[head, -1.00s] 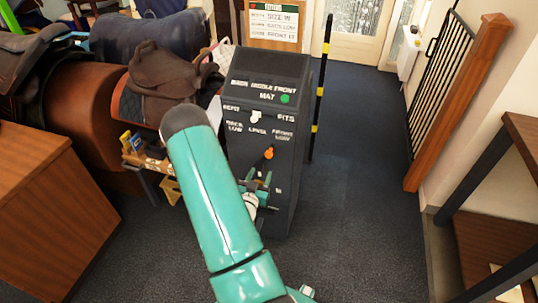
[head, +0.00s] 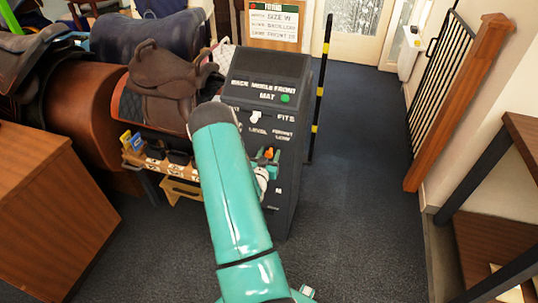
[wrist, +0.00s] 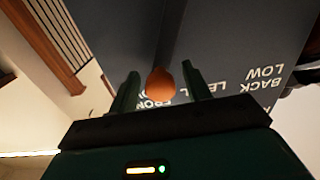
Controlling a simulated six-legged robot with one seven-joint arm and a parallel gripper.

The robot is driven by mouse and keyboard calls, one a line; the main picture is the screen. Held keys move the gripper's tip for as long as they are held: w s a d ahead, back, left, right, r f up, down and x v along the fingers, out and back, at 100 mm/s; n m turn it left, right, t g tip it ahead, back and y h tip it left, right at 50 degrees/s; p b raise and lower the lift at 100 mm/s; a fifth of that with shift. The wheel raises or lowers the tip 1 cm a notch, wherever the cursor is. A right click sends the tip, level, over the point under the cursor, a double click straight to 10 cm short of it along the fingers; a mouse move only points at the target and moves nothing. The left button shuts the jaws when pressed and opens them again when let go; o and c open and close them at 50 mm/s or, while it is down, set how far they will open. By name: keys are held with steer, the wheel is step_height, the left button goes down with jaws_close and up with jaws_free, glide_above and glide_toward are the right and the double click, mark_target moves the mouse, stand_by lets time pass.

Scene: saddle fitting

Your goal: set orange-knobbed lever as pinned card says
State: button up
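The orange knob (head: 269,153) of the lever sits on the front of the dark cabinet (head: 268,75), below the LEVEL and FRONT LOW labels. In the wrist view the knob (wrist: 161,85) lies between my gripper's two fingers (wrist: 161,88), with a gap on each side. My gripper (head: 266,160) is open around the knob. The wrist view is upside down, with BACK LOW to the right. The knob covers part of the lettering between LEVEL and FRONT.
A white knob (head: 256,117) and a green spot (head: 285,98) are also on the cabinet. A brown saddle (head: 165,85) stands left of it. A black-and-yellow pole (head: 318,90) stands behind to the right. The carpet to the right is clear.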

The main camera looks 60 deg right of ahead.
jaws_close()
steer(key=shift+w, duration=0.1)
steer(key=shift+w+a+r+n, duration=0.1)
steer(key=shift+w+r+n, duration=0.15)
steer(key=shift+w+n, duration=0.2)
steer(key=shift+w+a+r+n, duration=0.1)
steer(key=shift+w+r+n, duration=0.1)
steer(key=shift+w+n, duration=0.25)
steer(key=w+n, duration=0.4)
steer(key=w, duration=0.1)
steer(key=w+a+n, duration=0.1)
steer(key=w+n, duration=0.1)
steer(key=shift+w+a, duration=0.1)
steer(key=shift+w, duration=0.3)
steer(key=shift+w+a+f+n, duration=0.1)
steer(key=shift+w+f+n, duration=0.1)
steer(key=shift+w+n, duration=0.35)
steer(key=shift+w+a+f+n, duration=0.1)
steer(key=shift+w+f+n, duration=0.1)
steer(key=shift+w+n, duration=0.35)
steer(key=shift+o, duration=0.4)
jaws_free()
steer(key=shift+f, duration=0.1)
steer(key=shift+s, duration=0.1)
